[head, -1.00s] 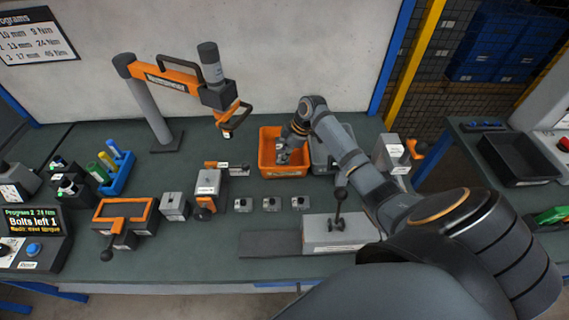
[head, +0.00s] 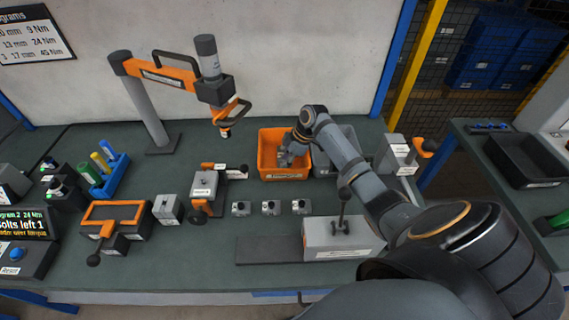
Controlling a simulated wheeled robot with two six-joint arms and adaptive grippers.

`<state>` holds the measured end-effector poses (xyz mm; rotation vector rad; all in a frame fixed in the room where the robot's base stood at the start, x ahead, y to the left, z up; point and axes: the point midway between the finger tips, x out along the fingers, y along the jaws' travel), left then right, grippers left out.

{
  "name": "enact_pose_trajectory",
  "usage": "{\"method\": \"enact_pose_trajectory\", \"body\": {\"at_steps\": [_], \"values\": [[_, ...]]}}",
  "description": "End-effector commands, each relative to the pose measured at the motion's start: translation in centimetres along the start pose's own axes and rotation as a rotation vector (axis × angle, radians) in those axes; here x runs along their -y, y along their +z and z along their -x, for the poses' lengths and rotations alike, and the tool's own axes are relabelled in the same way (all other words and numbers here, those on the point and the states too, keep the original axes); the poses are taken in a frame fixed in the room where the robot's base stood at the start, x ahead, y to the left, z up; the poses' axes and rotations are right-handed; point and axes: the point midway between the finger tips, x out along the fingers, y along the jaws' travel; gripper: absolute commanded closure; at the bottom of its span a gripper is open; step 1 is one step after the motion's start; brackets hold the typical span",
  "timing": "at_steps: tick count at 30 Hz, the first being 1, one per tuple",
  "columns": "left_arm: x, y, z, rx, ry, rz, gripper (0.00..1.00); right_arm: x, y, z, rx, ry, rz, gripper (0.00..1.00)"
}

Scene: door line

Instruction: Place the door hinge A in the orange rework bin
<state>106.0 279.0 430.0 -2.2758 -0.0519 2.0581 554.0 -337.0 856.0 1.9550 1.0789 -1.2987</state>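The orange rework bin (head: 284,174) stands at the back middle of the bench, with a label on its front wall. My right gripper (head: 288,156) points down into the bin from its right side. Its fingers are small and dark, and I cannot tell whether they are open or shut or hold anything. I cannot make out door hinge A; the gripper and bin walls may hide it. My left gripper is not in view.
A grey bin (head: 349,142) stands directly right of the orange one, partly behind my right arm. A grey block with a lever (head: 340,240) stands in front. An orange tool arm (head: 165,75) overhangs the bench at left. A black tray (head: 525,160) is on the right table.

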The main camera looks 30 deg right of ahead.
Motion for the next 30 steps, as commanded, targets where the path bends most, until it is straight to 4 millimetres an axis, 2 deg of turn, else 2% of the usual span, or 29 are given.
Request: {"method": "enact_pose_trajectory", "body": {"at_steps": [5,7,15,21,25,30], "values": [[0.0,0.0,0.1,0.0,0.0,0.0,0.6,-0.1,-0.1,0.5,0.0,0.002,0.001,0.77],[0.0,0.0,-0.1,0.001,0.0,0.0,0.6,-0.2,0.0,1.4,0.002,0.006,0.001,0.77],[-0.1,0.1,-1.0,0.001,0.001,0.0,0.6,-0.1,0.0,7.8,0.003,0.006,0.002,0.77],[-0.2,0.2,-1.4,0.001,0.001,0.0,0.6,-0.1,0.0,11.2,0.002,0.003,0.001,0.77],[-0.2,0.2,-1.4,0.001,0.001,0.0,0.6,0.0,-0.1,12.2,0.0,0.002,0.0,0.77],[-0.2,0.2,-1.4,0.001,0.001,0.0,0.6,0.0,-0.1,12.3,0.0,0.0,0.0,0.77]]}}
